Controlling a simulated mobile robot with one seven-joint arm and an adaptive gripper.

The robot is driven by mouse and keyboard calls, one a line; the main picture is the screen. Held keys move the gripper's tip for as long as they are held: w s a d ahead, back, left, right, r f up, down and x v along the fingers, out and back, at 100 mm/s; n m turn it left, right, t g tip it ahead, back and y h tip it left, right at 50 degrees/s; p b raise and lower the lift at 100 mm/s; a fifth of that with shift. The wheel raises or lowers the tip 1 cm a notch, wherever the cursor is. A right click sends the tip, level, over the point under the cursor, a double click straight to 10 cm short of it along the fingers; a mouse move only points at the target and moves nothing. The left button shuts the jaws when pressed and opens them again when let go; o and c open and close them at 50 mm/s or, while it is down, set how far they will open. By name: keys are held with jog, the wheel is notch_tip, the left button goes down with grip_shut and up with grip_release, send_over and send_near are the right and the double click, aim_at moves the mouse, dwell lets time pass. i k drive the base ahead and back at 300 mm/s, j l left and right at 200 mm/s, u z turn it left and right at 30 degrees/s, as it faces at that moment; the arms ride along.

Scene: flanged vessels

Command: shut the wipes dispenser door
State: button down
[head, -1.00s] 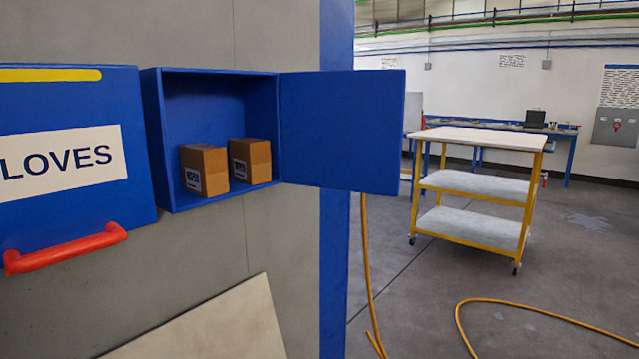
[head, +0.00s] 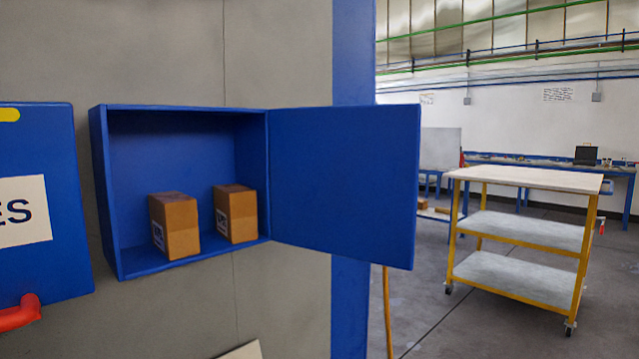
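The wipes dispenser is a blue open-front box (head: 180,122) fixed to the grey wall, left of centre in the head view. Its door (head: 343,185) is a flat blue panel hinged on the box's right side. The door stands wide open, swung out to the right, with its inner face showing. No handle shows on this face. Two small brown cartons with white labels stand inside, a left carton (head: 174,226) and a right carton (head: 236,213). My gripper is not in view.
A blue gloves dispenser (head: 45,255) with a red handle (head: 20,313) is at the left edge, its front shut. A blue post (head: 352,300) stands behind the open door. A yellow-framed cart (head: 525,178) stands at right on open floor. An orange hose (head: 387,312) hangs below the door.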

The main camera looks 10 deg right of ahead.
aim_at(345, 178)
jog(key=i+l+u, duration=0.3)
jog(key=l, duration=0.2)
jog(key=l+u, duration=0.35)
jog(key=l, duration=0.15)
jog(key=i+l+u, duration=0.15)
jog(key=l+u, duration=0.15)
jog(key=l, duration=0.3)
jog(key=l+u, duration=0.35)
jog(key=l, duration=0.2)
jog(key=i+l+u, duration=0.2)
jog(key=l+u, duration=0.25)
jog(key=l, duration=0.3)
jog(key=l+u, duration=0.45)
jog(key=l, duration=0.35)
jog(key=k+l+z, duration=0.3)
jog(key=k+l, duration=0.45)
jog(key=l, duration=0.1)
